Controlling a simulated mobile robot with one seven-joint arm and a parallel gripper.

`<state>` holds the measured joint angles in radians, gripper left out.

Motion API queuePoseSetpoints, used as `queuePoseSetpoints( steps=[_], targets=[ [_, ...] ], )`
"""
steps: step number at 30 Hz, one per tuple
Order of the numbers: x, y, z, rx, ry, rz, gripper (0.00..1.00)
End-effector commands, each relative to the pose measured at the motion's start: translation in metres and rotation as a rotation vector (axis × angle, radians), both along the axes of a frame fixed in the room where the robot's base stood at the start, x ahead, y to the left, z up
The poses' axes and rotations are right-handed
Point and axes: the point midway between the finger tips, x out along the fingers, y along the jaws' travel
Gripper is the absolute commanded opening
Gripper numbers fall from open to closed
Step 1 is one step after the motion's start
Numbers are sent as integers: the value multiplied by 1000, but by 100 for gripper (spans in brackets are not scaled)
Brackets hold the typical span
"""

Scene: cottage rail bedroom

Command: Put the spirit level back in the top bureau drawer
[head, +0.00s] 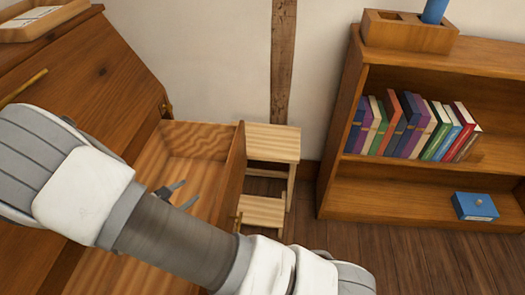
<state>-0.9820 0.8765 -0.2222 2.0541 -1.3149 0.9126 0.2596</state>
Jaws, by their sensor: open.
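The wooden bureau (95,65) stands at the left, with a drawer (198,138) pulled out. The drawer's inside shows pale striped wood where it is visible. My arm crosses over the drawer and hides much of its inside. My gripper (176,190) is over or inside the drawer opening, with its grey fingers apart and nothing seen between them. I cannot tell how deep it is. I do not see the spirit level; it may be hidden behind my arm.
A pale wooden step stool (272,143) stands just beyond the drawer front. A bookcase (345,203) at the right holds several books (412,126) and a blue box (475,206). A wooden holder (405,35) with a blue cylinder (434,10) is on top. A tray (40,24) sits on the bureau.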

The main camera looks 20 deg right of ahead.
Motion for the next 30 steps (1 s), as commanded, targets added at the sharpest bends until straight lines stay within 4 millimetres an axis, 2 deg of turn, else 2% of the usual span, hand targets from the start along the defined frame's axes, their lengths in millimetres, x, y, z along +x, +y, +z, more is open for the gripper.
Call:
queuePoseSetpoints(
  steps=[1,3,8,15,21,30],
  targets=[
    [0,-13,19,55,-13,-78,57],
    [-3,-29,39,122,-25,-178,57],
    [-16,-63,83,283,-53,-394,57],
    [-48,-106,142,536,-106,-689,57],
    [-81,-132,183,757,-162,-897,57],
    [-134,-153,237,1106,-274,-1136,57]
  ],
)
